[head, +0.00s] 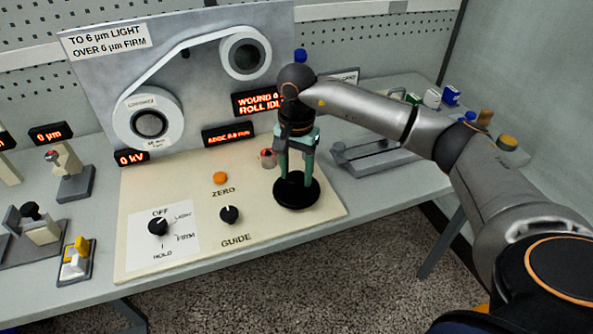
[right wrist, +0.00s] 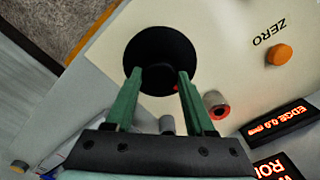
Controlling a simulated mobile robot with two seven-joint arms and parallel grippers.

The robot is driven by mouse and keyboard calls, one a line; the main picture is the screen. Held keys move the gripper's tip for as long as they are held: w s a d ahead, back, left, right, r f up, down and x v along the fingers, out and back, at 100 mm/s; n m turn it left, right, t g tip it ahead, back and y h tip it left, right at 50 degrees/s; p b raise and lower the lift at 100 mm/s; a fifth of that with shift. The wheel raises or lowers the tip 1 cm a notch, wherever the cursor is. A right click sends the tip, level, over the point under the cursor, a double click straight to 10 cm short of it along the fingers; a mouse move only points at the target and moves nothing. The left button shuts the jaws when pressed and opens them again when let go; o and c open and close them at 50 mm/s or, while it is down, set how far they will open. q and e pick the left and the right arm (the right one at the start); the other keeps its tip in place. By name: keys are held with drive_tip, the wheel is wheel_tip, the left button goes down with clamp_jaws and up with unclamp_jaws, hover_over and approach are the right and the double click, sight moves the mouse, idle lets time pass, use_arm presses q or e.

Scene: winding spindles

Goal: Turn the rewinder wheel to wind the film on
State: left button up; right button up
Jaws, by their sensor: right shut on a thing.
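The black rewinder wheel (head: 298,198) is a round disc at the right of the cream control panel (head: 185,262); it also shows in the right wrist view (right wrist: 160,45). My right gripper (head: 296,180), with green fingers, points down at it and is shut on its raised hub; in the right wrist view the fingertips (right wrist: 162,74) sit either side of that hub. The white film (head: 182,50) runs on the grey upright board between a large lower-left roll (head: 170,122) and a smaller upper-right roll (head: 228,55). My left gripper is out of view.
The panel has an orange ZERO button (head: 220,178), a GUIDE knob (head: 229,215) and a selector knob (head: 158,227). A small red-tipped part (head: 267,158) stands close beside the gripper. One display (head: 258,102) reads "WOUND" and "ROLL IDL", partly hidden. Small fixtures stand at the left.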

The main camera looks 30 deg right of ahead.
clamp_jaws()
drive_tip(key=shift+m, duration=0.4)
drive_tip(key=m, duration=0.3)
drive_tip(key=shift+m, duration=0.3)
drive_tip(key=m, duration=0.3)
drive_tip(key=shift+m+b, duration=0.3)
drive_tip(key=m, duration=0.6)
drive_tip(key=shift+d, duration=0.1)
drive_tip(key=m, duration=0.5)
drive_tip(key=shift+m+p, duration=0.3)
drive_tip(key=shift+m, duration=0.1)
